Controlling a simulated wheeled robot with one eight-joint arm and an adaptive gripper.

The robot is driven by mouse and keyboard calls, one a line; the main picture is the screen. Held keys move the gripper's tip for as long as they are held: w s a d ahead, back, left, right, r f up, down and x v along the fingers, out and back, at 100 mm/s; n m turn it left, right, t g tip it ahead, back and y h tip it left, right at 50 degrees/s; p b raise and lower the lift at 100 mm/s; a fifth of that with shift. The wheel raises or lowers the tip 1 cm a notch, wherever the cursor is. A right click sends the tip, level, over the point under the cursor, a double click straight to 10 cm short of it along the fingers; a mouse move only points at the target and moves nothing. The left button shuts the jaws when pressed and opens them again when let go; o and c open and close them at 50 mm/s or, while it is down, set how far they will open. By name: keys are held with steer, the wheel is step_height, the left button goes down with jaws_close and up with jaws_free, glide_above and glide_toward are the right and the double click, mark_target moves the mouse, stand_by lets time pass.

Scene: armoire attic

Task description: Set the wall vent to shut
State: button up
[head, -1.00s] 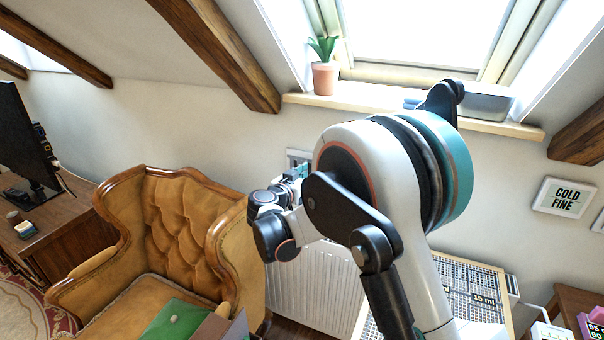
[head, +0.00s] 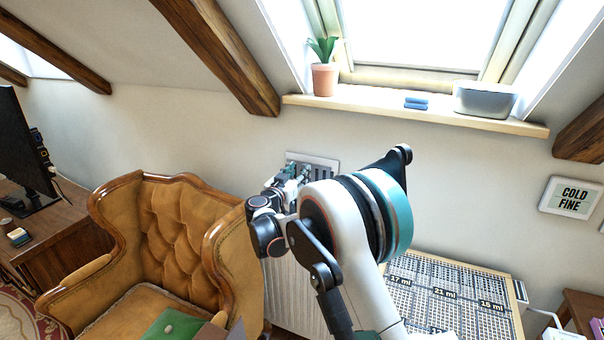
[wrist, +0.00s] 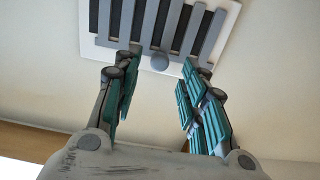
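The wall vent (head: 322,168) is a white plate with grey slats on the wall below the window sill, partly hidden by my arm in the head view. In the wrist view the vent (wrist: 104,30) shows dark gaps between its grey slats. A round grey knob (wrist: 160,62) sits at the slats' lower edge. My gripper (wrist: 160,78) is open and empty, with its teal-padded fingers pointing at the vent, one to each side of the knob. I cannot tell whether either finger touches it. In the head view my gripper (head: 290,176) is close to the vent.
A tufted armchair (head: 180,228) stands to the left and a white radiator (head: 290,295) is below the vent. A gridded board (head: 440,300) is at lower right. The sill (head: 380,103) holds a potted plant (head: 324,78), a blue item (head: 416,103) and a grey bin (head: 484,100).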

mark_target(303, 167)
steer(key=shift+b+x, duration=0.35)
steer(key=shift+x, duration=1.4)
